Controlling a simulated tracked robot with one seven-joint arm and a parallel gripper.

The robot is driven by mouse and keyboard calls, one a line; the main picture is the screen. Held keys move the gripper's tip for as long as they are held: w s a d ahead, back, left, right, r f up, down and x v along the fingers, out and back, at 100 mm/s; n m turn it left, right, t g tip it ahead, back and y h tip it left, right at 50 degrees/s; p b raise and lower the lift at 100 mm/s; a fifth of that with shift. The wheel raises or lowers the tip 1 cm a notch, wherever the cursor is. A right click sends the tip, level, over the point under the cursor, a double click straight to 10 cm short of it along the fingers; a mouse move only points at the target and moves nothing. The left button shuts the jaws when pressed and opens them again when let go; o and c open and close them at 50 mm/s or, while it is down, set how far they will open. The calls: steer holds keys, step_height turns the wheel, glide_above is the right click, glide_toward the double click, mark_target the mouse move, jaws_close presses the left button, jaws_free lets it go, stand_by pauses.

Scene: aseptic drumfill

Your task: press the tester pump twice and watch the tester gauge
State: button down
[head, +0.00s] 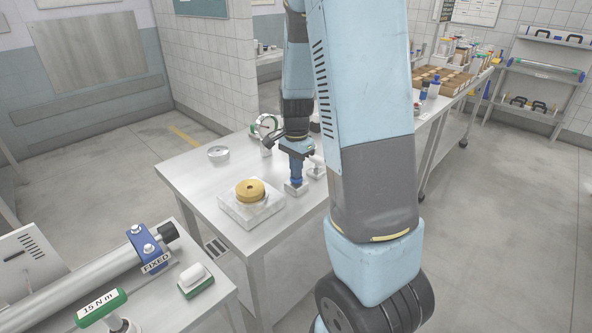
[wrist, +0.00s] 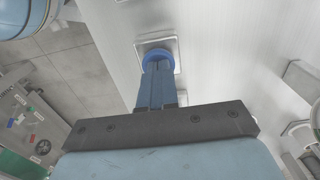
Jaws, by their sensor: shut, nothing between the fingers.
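The tester pump shows in the wrist view as a round blue cap (wrist: 157,55) on a square metal base (wrist: 171,44). In the head view its grey base (head: 296,189) stands on the steel table, right of the yellow disc. My gripper (head: 297,181) points down over the pump with its fingers shut. In the wrist view the shut fingertips (wrist: 155,68) overlap the blue cap; I cannot tell whether they touch it or how far it is pressed. A round, pale-faced dial with a green part, seemingly the tester gauge (head: 265,124), stands behind my gripper, partly hidden; its reading is too small to tell.
A yellow disc (head: 250,190) sits on a clear block (head: 242,211) close left of the pump. A small metal ring (head: 218,153) lies farther back on the table.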

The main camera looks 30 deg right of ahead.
step_height(320, 180, up, 14)
steer(key=shift+f, duration=0.25)
steer(key=shift+w, duration=0.15)
stand_by(0.7)
steer(key=m, duration=0.6)
steer(key=r+m, duration=0.1)
steer(key=m, duration=0.5)
steer(key=r+m, duration=0.1)
steer(key=m, duration=0.5)
steer(key=shift+d+r, duration=0.1)
steer(key=shift+d, duration=0.1)
step_height(320, 180, down, 14)
steer(key=shift+f, duration=0.1)
